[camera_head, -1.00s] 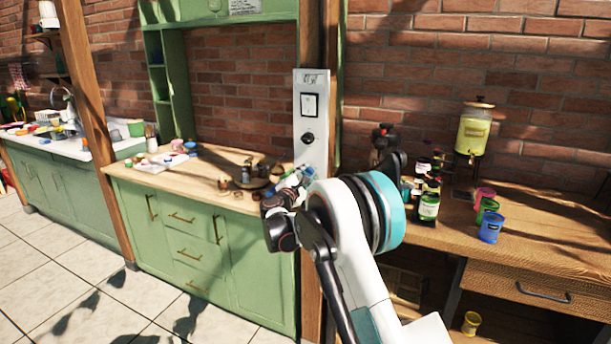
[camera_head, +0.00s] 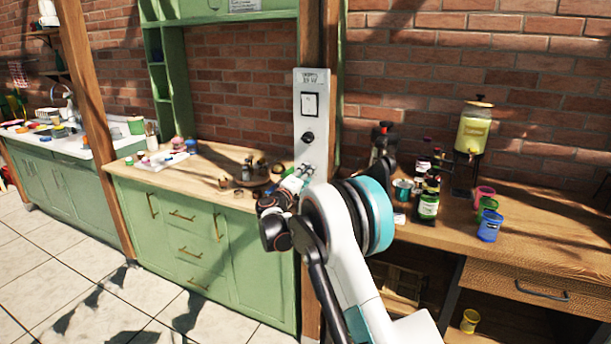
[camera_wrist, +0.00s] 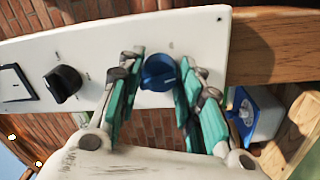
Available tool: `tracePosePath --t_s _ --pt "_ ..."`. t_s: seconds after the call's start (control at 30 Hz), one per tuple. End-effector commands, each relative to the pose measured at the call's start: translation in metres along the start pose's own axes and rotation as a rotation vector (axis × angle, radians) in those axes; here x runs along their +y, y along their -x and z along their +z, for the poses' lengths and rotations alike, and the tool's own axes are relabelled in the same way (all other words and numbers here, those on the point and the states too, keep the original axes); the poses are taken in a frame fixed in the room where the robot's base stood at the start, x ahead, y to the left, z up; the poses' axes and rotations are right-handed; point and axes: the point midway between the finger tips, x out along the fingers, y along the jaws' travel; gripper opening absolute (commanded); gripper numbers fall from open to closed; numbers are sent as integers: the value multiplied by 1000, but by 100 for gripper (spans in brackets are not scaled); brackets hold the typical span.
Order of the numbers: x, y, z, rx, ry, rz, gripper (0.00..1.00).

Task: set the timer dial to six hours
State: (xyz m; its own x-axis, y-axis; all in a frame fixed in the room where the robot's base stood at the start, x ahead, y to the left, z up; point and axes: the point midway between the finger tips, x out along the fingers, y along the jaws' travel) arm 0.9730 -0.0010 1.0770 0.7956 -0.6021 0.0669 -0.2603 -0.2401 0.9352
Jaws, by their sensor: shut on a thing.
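The white control panel (camera_head: 313,120) is fixed to the wooden post. It carries a black knob (camera_head: 307,137), which also shows in the wrist view (camera_wrist: 64,83) with small marks around it. A blue dial (camera_wrist: 158,72) sits at the other end of the panel with a pale pointer line. My gripper (camera_wrist: 160,86) is shut on the blue dial, one teal-padded finger on each side. In the head view my gripper (camera_head: 303,173) is at the panel's lower part and hides the dial. The marks by the dials are too small to read.
A rocker switch (camera_head: 311,105) sits above the black knob. A green cabinet (camera_head: 190,245) with a cluttered wooden top stands to the left. A wooden counter (camera_head: 540,235) with bottles, coloured cups and a drink dispenser (camera_head: 474,132) stands to the right.

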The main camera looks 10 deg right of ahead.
Motion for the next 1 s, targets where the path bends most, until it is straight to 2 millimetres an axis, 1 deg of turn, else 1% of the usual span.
tracePosePath --t_s 0.7,1.0 --pt "-3 1 -1 -51 -679 2 9" --pt "-3 1 -2 -68 -940 4 9"
